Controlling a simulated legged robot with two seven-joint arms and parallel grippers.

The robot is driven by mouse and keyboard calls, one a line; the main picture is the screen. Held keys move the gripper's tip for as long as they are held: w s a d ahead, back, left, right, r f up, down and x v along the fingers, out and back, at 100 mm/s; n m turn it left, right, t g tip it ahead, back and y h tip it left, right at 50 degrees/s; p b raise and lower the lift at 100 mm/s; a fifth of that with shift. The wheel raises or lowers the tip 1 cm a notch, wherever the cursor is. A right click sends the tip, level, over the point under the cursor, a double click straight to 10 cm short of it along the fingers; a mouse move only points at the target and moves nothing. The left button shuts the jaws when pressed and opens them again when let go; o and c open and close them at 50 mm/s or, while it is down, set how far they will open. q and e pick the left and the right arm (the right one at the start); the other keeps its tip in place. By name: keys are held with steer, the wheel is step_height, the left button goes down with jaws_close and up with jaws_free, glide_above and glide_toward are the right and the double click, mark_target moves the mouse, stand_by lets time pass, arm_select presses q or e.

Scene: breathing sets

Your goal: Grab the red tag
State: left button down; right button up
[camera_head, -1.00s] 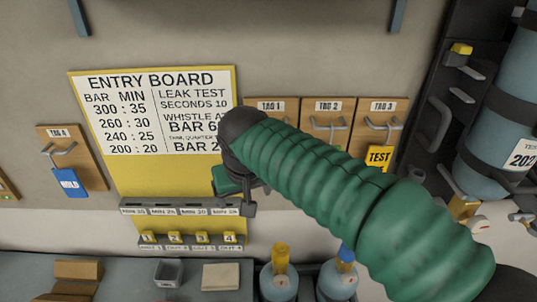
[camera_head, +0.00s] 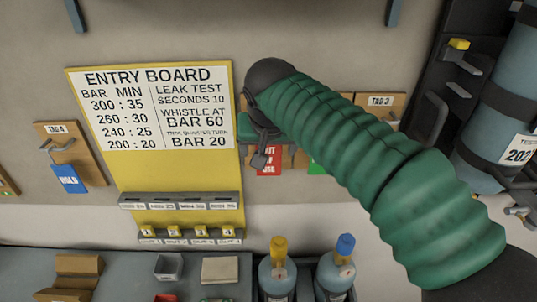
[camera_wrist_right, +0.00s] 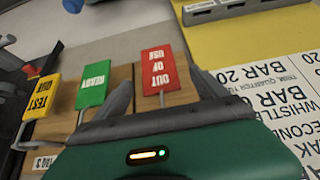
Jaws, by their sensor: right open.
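The red tag (camera_head: 268,160), marked OUT OF USE, hangs on a wooden hook board to the right of the yellow entry board. It shows upside down in the right wrist view (camera_wrist_right: 160,70). My right gripper (camera_head: 260,157) is in front of this board and partly covers the tag in the head view. In the wrist view my right gripper (camera_wrist_right: 162,80) is open, with one finger on each side of the red tag in the picture. I cannot tell whether the fingers touch it. My left gripper is not in view.
A green READY tag (camera_wrist_right: 94,85) and a yellow TEST tag (camera_wrist_right: 42,96) hang beside the red one. A blue HOLD tag (camera_head: 69,179) hangs left of the entry board (camera_head: 170,175). Bottles with yellow and blue tops (camera_head: 278,270) stand below. A large cylinder (camera_head: 497,135) is at right.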

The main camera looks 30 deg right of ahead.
mark_target(269, 153)
steer(key=p+x, duration=0.1)
steer(key=x, duration=0.3)
steer(key=shift+w+d, duration=0.1)
steer(key=shift+d, duration=0.05)
steer(key=shift+r, duration=0.1)
steer(key=c, duration=1.4)
steer(key=shift+r, duration=0.1)
